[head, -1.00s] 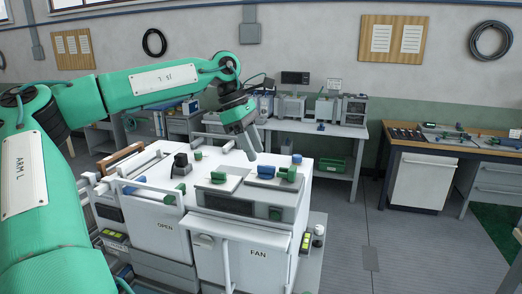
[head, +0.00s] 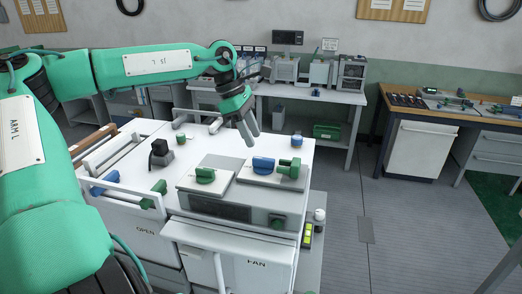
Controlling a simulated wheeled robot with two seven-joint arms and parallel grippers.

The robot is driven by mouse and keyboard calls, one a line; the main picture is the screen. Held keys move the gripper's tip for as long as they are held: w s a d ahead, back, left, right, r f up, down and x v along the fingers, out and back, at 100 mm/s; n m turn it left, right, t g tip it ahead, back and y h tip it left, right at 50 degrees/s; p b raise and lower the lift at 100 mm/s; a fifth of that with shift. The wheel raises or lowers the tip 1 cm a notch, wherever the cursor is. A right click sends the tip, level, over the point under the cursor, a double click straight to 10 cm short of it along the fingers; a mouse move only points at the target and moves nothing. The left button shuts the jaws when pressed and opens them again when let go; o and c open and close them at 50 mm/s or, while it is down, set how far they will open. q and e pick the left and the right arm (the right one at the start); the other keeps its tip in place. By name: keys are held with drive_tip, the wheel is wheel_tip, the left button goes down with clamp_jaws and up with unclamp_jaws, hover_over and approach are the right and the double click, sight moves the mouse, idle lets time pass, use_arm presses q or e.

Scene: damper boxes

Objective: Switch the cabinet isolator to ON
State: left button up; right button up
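The white cabinet (head: 215,143) carries several knobs and handles on its top and front panel. A black switch block (head: 160,153) stands at the top's left, with a green handle (head: 180,138) behind it. Green (head: 205,175) and blue (head: 263,164) knobs sit on raised plates, beside a green knob (head: 290,168). A small blue knob (head: 297,138) stands at the back right. I cannot tell which is the isolator; no ON mark is readable. My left gripper (head: 249,134) points down above the cabinet's back part, fingers apart and empty. My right gripper is out of view.
Box fronts below read OPEN and FAN. White rails and a blue handle (head: 105,181) lie at the left. A bench with instruments (head: 300,92) stands behind, and a wooden-topped workbench (head: 440,130) at the right. The grey floor between is clear.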

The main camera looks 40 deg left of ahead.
sight(262, 158)
use_arm(q)
drive_tip(key=p+x, duration=0.1)
drive_tip(key=x, duration=0.4)
drive_tip(key=shift+f, duration=0.1)
drive_tip(key=shift+w+d+f+p, duration=0.15)
drive_tip(key=shift+d+f+p, duration=0.25)
drive_tip(key=shift+f, duration=0.2)
drive_tip(key=shift+w+f, duration=0.15)
drive_tip(key=shift+f, duration=0.3)
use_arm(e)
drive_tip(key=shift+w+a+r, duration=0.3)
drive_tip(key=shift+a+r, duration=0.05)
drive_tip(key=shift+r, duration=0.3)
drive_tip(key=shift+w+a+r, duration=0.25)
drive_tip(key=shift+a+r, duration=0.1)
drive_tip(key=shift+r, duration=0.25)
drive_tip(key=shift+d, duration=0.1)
use_arm(q)
drive_tip(key=shift+c, duration=0.9)
clamp_jaws()
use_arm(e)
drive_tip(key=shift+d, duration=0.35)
